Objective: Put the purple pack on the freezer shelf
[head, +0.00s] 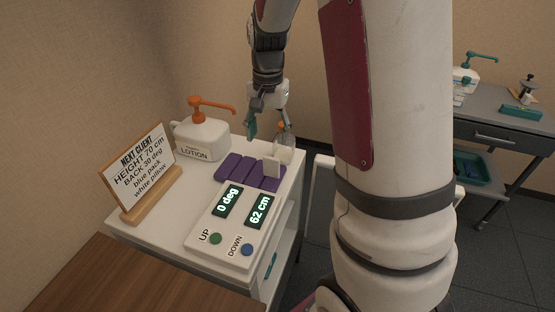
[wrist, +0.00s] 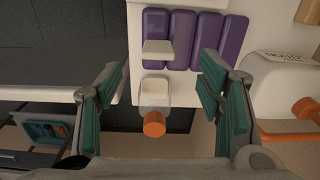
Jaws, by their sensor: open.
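The purple pack (head: 248,171) lies on top of the white cart, made of several padded segments side by side. It also shows at the top of the wrist view (wrist: 209,42). A white clip-like piece (head: 272,166) stands at its right end and hides part of it. My gripper (head: 268,128) is open and empty, above the back right edge of the cart top, beyond the pack. In the wrist view its green-padded fingers (wrist: 162,82) are spread, with the pack ahead of them. I cannot make out a freezer shelf in either view.
A clear bottle with an orange cap (wrist: 154,122) stands by the pack, below my fingers. A lotion pump (head: 203,138), a sign (head: 142,170) and a control panel (head: 228,228) crowd the white cart (head: 135,233). A grey cart (head: 500,118) stands at right.

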